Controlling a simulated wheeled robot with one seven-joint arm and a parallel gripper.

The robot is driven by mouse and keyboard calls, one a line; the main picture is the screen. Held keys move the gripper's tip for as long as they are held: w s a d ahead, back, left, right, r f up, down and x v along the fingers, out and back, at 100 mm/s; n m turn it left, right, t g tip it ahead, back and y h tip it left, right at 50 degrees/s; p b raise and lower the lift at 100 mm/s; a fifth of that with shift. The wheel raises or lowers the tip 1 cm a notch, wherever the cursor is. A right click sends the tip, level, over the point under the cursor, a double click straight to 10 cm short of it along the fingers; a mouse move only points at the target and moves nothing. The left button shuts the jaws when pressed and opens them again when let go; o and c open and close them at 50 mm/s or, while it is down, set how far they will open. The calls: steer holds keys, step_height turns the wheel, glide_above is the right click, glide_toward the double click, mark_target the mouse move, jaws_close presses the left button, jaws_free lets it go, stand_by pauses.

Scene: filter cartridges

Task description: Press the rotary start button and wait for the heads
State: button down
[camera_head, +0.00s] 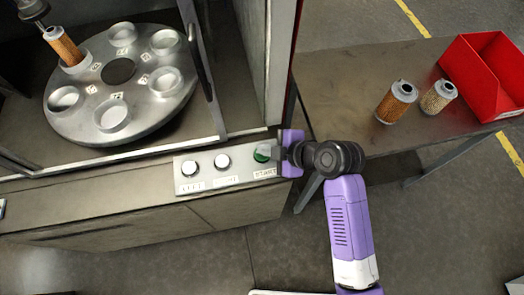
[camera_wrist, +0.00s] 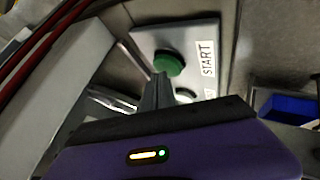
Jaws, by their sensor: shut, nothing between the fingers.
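The green start button (camera_head: 262,153) sits at the right end of a grey control panel (camera_head: 205,176), above a label reading START. In the wrist view the green button (camera_wrist: 168,64) shows just beyond my fingertips. My gripper (camera_head: 277,151) is shut and empty, with its tips at the right edge of the button in the head view; the shut fingers also show in the wrist view (camera_wrist: 158,82). I cannot tell whether the tips touch the button. The grey rotary table (camera_head: 118,72) stands inside the machine, with an orange cartridge (camera_head: 65,47) in one cup under a dark head (camera_head: 32,8).
Two white buttons (camera_head: 222,161) lie left of the green one. A door frame with a dark handle (camera_head: 203,75) stands behind the panel. To the right, a table (camera_head: 335,85) bears an orange cartridge (camera_head: 397,100), a pale cartridge (camera_head: 438,96) and a red bin (camera_head: 478,85).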

steer(key=shift+f+b, duration=0.3)
steer(key=shift+f, duration=0.1)
stand_by(0.6)
steer(key=shift+r+p, duration=0.75)
steer(key=shift+r, duration=0.25)
steer(key=shift+r+p, duration=1.9)
steer(key=shift+r, duration=0.65)
